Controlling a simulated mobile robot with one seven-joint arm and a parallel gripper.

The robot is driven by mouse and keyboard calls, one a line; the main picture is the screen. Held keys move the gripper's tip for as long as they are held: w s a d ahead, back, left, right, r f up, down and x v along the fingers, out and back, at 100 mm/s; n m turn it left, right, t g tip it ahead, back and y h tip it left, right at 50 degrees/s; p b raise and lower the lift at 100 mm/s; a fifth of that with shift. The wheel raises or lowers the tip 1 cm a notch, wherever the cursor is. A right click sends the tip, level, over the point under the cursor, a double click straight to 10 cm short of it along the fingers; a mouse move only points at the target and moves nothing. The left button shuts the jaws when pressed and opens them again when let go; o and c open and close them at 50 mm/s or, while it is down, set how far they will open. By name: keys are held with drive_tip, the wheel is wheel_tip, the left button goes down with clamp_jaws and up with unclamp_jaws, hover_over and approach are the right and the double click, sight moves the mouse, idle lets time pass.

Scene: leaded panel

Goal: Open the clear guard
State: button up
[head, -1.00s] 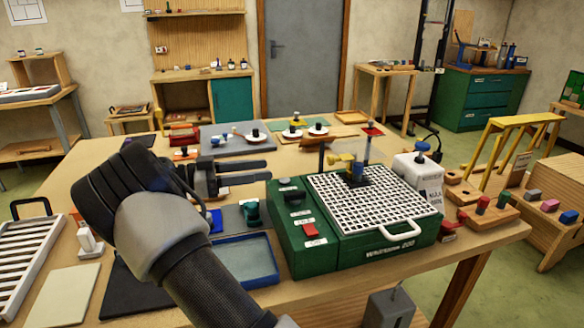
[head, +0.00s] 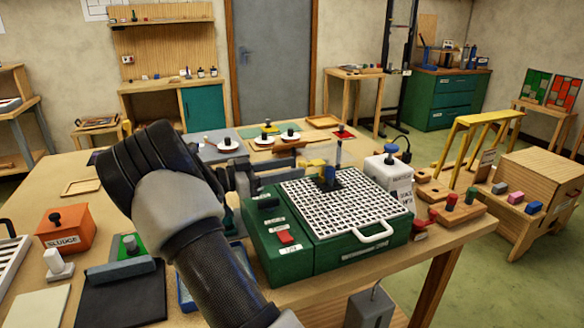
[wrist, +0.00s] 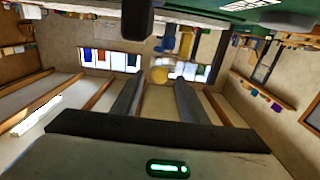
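The green grinder (head: 300,262) stands at the table's right front, with a white grid top (head: 345,205) and a pale front handle (head: 370,236). The clear guard (head: 316,153) appears as a faint see-through pane at the back of the grid, near a thin upright post (head: 338,155). Its edges are hard to make out. My gripper (head: 243,182) is at the grinder's left back corner, partly hidden behind my wrist. In the wrist view my gripper (wrist: 158,100) has two fingers well apart with nothing between them. I cannot tell whether it touches the guard.
A white box with a blue knob (head: 390,178) stands right of the grid. A red switch (head: 285,237) is on the grinder's left part. An orange sludge box (head: 67,228) and black mat (head: 120,300) lie left. White discs (head: 228,143) sit behind.

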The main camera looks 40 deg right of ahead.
drive_tip(key=shift+s+d, duration=0.15)
drive_tip(key=shift+d, duration=0.4)
clamp_jaws()
drive_tip(key=shift+r, duration=0.1)
